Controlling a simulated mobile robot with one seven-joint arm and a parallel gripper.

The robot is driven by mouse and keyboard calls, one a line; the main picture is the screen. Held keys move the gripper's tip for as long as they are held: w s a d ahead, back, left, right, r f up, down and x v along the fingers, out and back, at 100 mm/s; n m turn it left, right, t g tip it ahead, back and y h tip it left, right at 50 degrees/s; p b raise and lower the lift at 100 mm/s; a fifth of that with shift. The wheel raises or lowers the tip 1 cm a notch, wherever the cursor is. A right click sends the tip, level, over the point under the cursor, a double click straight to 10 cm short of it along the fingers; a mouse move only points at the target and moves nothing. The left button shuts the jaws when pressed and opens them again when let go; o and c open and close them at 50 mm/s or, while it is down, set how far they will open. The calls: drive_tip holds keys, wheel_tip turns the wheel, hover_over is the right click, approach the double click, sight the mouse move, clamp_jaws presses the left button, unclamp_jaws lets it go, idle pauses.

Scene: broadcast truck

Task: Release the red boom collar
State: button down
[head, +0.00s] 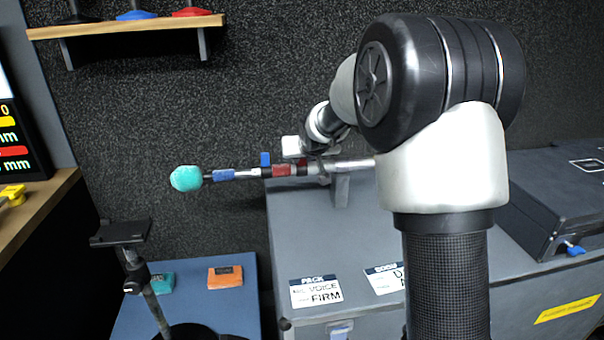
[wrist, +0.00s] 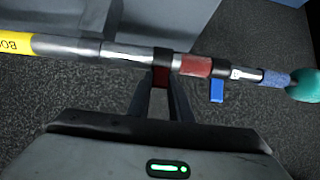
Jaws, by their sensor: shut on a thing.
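The boom pole runs level across the head view, ending in a teal foam ball (head: 186,178). It has a red section (head: 283,170), which also shows in the wrist view (wrist: 195,66). A dark collar (wrist: 163,59) sits beside that red section, with a red lever (wrist: 160,76) hanging from it in the wrist view. My gripper (wrist: 160,86) is shut on this red lever, one finger on each side; the fingers partly hide it. In the head view my gripper (head: 305,158) is small and far off at the pole.
A blue lever (head: 265,158) stands on the collar nearer the foam ball, close to my gripper. A grey case (head: 360,250) with printed cards lies below the pole. A dark stand (head: 122,235) rises at the left. A wooden shelf (head: 130,28) is at upper left.

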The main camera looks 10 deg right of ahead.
sight(302, 164)
drive_tip(key=t, duration=0.1)
drive_tip(key=s+f+t, duration=0.1)
drive_tip(key=shift+s+f+t, duration=0.2)
drive_tip(key=shift+s+t, duration=0.05)
drive_tip(key=shift+t, duration=0.05)
drive_tip(key=shift+s+f+t, duration=0.3)
drive_tip(key=shift+f+t, duration=0.1)
drive_tip(key=shift+t, duration=0.7)
drive_tip(key=shift+s+f+t, duration=0.3)
drive_tip(key=shift+f+t, duration=0.1)
drive_tip(key=shift+t, duration=0.7)
drive_tip(key=c, duration=1.6)
unclamp_jaws()
drive_tip(key=shift+s+r, duration=0.1)
